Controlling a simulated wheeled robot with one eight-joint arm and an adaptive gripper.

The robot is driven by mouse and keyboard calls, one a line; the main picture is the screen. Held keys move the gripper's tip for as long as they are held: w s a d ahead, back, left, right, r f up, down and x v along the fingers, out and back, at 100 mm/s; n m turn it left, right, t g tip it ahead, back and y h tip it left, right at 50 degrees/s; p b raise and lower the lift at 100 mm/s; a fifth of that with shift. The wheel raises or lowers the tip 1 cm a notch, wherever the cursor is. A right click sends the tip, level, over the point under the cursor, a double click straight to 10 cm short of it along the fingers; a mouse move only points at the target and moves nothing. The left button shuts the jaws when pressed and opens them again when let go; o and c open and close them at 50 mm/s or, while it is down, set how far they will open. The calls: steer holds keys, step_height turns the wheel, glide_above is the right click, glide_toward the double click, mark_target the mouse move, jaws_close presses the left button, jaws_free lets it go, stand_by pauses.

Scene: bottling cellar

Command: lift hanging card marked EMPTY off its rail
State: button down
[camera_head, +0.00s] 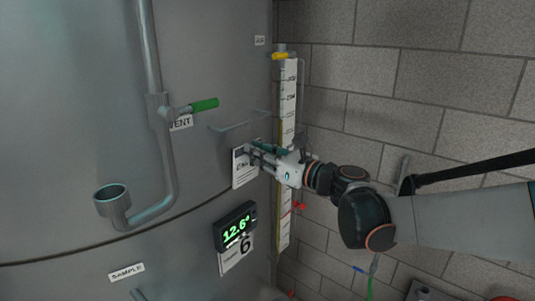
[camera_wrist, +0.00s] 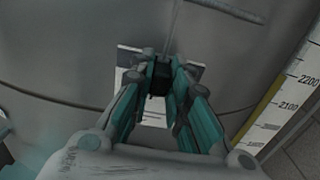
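The white card (camera_head: 241,169) hangs flat near the tank wall in the head view, its dark lettering partly covered by my gripper. In the wrist view the card (camera_wrist: 129,59) shows behind my fingers, its middle hidden. My gripper (camera_head: 253,151) reaches in from the right, with its fingertips at the card's upper right part. In the wrist view my gripper (camera_wrist: 161,75) has its teal-padded fingers converging in front of the card, with a dark piece between the tips. Whether they grip the card is unclear. A thin grey bar (camera_head: 240,126) stands out from the tank above the card.
A yellow-edged scale (camera_head: 288,100) stands upright just right of the card. Below the card are a green-lit display (camera_head: 236,228) and a plate with a 6 (camera_head: 237,256). A pipe (camera_head: 163,150) with a green-handled valve (camera_head: 203,105) is left. A block wall (camera_head: 420,80) is right.

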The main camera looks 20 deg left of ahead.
steer(key=shift+r, duration=0.15)
stand_by(0.4)
steer(key=shift+d+r+p, duration=0.1)
steer(key=shift+r+p, duration=0.8)
steer(key=shift+r, duration=0.7)
steer(key=shift+s+d, duration=0.1)
steer(key=v, duration=0.9)
steer(key=shift+s+d, duration=0.15)
steer(key=shift+d, duration=0.15)
stand_by(0.4)
steer(key=shift+f, duration=0.1)
